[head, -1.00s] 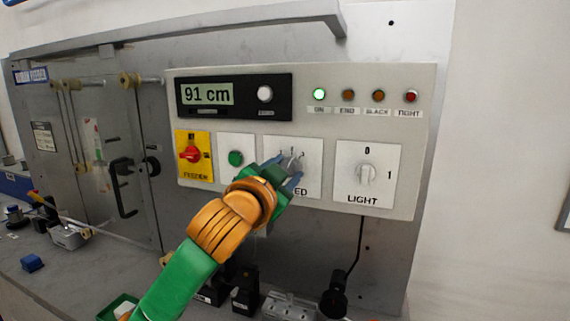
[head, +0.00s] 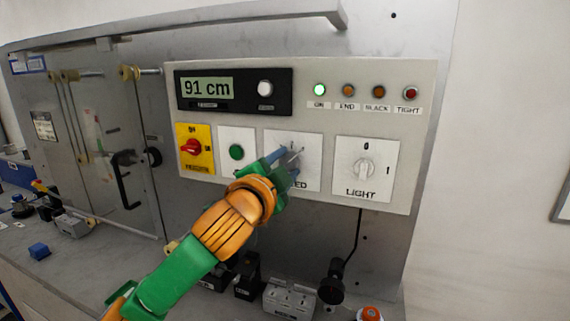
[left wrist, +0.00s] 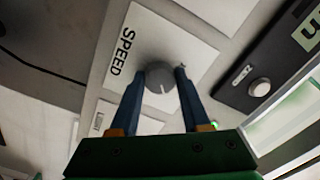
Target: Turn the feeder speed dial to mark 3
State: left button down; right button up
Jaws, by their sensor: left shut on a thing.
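The feeder speed dial is a grey round knob (left wrist: 160,80) with a white pointer line, on a white plate (left wrist: 140,30) lettered SPEED in the left wrist view. My left gripper (left wrist: 165,82) has its two blue fingers on either side of the knob, shut on it. In the head view my left gripper (head: 285,162) covers most of the dial and part of the speed plate (head: 309,148). Most of the scale marks are hidden or too small to read, so I cannot tell which mark the pointer is at. My right gripper is not in view.
The control panel (head: 300,120) also holds a red feeder switch (head: 191,147) on yellow, a green button (head: 236,152), a light switch (head: 364,169) and a display (head: 207,89) reading 91 cm. A black-handled door (head: 125,185) is to the left.

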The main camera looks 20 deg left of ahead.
pick_arm(q)
jog(key=shift+r, duration=0.1)
jog(key=c, duration=0.6)
grip_release()
jog(key=shift+c, duration=0.2)
jog(key=shift+o, duration=1.3)
jog(key=shift+w, duration=0.15)
jog(key=shift+s+f+b, duration=0.2)
jog(key=shift+s+b, duration=0.1)
jog(key=shift+s, duration=0.1)
jog(key=s+b, duration=0.2)
jog(key=s, duration=0.4)
jog(key=shift+s+a, duration=0.15)
jog(key=shift+s, duration=0.05)
jog(key=shift+r, duration=0.1)
